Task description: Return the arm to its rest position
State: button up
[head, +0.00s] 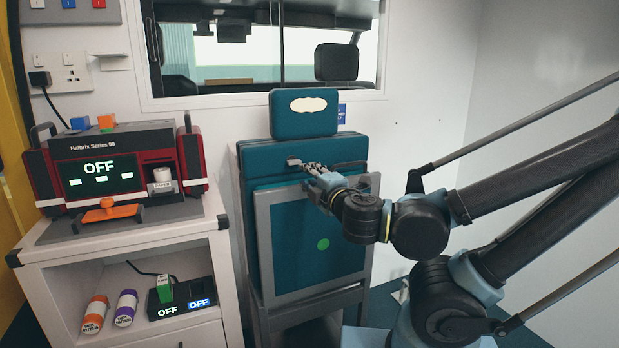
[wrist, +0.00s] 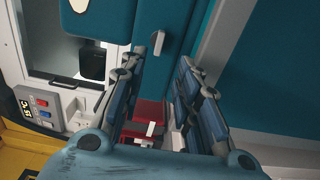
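My arm (head: 420,225) reaches in from the right in the head view. My gripper (head: 311,169) is at its end, in front of the upper part of a teal folded seat (head: 262,152). In the wrist view my gripper (wrist: 163,60) has its two fingers apart, with nothing visible held between them. A small light grey handle (head: 294,162) on the seat is just left of the fingertips. It also shows in the wrist view (wrist: 157,42), beyond the fingertips. I cannot tell whether the fingers touch it.
A grey-framed teal panel (head: 368,190) with a green dot stands below my gripper. A white cabinet (head: 125,238) at left carries a red device (head: 40,178) reading OFF. A window (head: 215,97) is behind. The right wall (head: 520,70) has clear space before it above my arm.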

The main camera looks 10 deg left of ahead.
dwell(0.3)
jog(key=w+d+f+m+g+h, duration=0.1)
jog(key=w+d+f+m+h, duration=0.25)
jog(key=d, duration=0.35)
jog(key=w+d+f+m+g+h, duration=0.1)
jog(key=w+d+f+m+h, duration=0.1)
jog(key=d+f+m+h, duration=0.35)
jog(key=w+d+f+m+g+h, duration=0.1)
jog(key=w+d+f+m+h, duration=0.15)
jog(key=d, duration=0.55)
jog(key=s+d+f+m+g+h, duration=0.1)
jog(key=s+d+f+m+g, duration=0.45)
jog(key=d, duration=0.35)
jog(key=s+f+m+g+y, duration=0.3)
jog(key=s+f+m+g, duration=0.1)
jog(key=s+m, duration=0.3)
jog(key=shift+s+d+f, duration=0.2)
jog(key=shift+s+d, duration=0.05)
jog(key=shift+s, duration=0.25)
jog(key=shift+g, duration=0.25)
jog(key=shift+w+f, duration=0.2)
jog(key=shift+w, duration=0.25)
